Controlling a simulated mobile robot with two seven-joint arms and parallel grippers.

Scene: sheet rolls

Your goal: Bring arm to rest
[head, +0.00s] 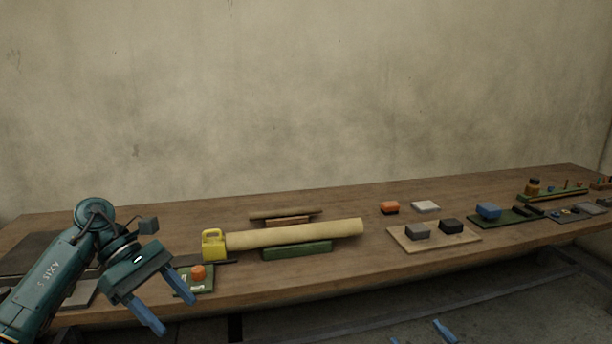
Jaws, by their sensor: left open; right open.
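My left gripper (174,314) is at the lower left of the head view, on a teal arm. Its two blue fingers are apart with nothing between them. It is in front of the table's near edge, close to a small green mat with an orange piece (197,272). Only the blue fingertips of my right gripper (420,336) show at the bottom edge, apart and empty, in front of the table. The rest of that arm is out of view.
The long wooden table (345,278) runs along a plain wall. A green bar (297,250) lies before the roll. A tan board (408,243) holds grey and black blocks. A blue block (488,210) and several small parts lie at right. Bare tabletop shows along the front.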

